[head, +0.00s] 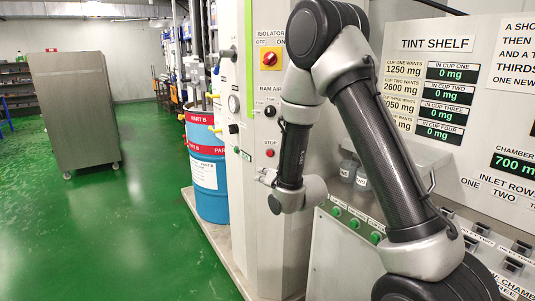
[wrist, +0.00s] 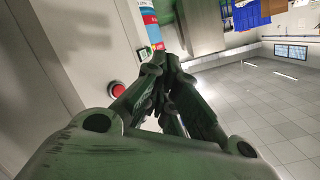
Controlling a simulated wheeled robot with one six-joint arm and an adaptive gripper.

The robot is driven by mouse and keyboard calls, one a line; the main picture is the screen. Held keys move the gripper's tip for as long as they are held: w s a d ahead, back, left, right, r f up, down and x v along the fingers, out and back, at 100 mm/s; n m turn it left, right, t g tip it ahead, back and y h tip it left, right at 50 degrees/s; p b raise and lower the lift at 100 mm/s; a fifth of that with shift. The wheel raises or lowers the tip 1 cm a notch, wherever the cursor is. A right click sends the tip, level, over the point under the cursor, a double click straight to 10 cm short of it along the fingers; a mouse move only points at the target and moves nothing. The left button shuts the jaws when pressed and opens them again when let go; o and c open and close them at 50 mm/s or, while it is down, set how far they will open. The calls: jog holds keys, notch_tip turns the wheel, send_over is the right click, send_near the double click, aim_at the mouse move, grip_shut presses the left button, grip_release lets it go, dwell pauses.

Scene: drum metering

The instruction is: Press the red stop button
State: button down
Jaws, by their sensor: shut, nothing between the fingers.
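The red stop button (head: 269,153) sits on the pale upright panel, under a small STOP label, just above my gripper in the head view. In the wrist view the red button (wrist: 117,88) stands out from the panel on a dark collar, to the left of my fingers. My gripper (head: 262,177) is in front of the panel, a little below the button; it also shows in the wrist view (wrist: 173,60). The fingers are shut and empty, with their tips together. They point past the button, and I see a gap between them and it.
The isolator switch (head: 269,58), with a red knob on yellow, and the dark ram air knob (head: 270,111) are above the button. A blue and red drum (head: 208,173) stands left of the panel. A grey cabinet (head: 75,110) stands on open green floor.

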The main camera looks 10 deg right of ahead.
aim_at(270, 153)
jog(key=shift+w+r+m+t, duration=0.1)
jog(key=shift+r+m+t, duration=0.25)
jog(key=shift+r, duration=0.4)
jog(key=shift+w+d, duration=0.65)
jog(key=shift+w, duration=0.65)
jog(key=shift+w+d, duration=0.65)
jog(key=shift+w, duration=0.65)
jog(key=shift+w+d, duration=0.65)
jog(key=shift+w, duration=0.65)
jog(key=shift+w+d, duration=0.1)
jog(key=shift+w, duration=0.05)
jog(key=shift+w+d, duration=0.1)
jog(key=shift+w, duration=0.15)
jog(key=shift+w+d, duration=0.2)
jog(key=shift+w, duration=0.15)
jog(key=shift+s+a, duration=0.4)
jog(key=shift+s, duration=0.35)
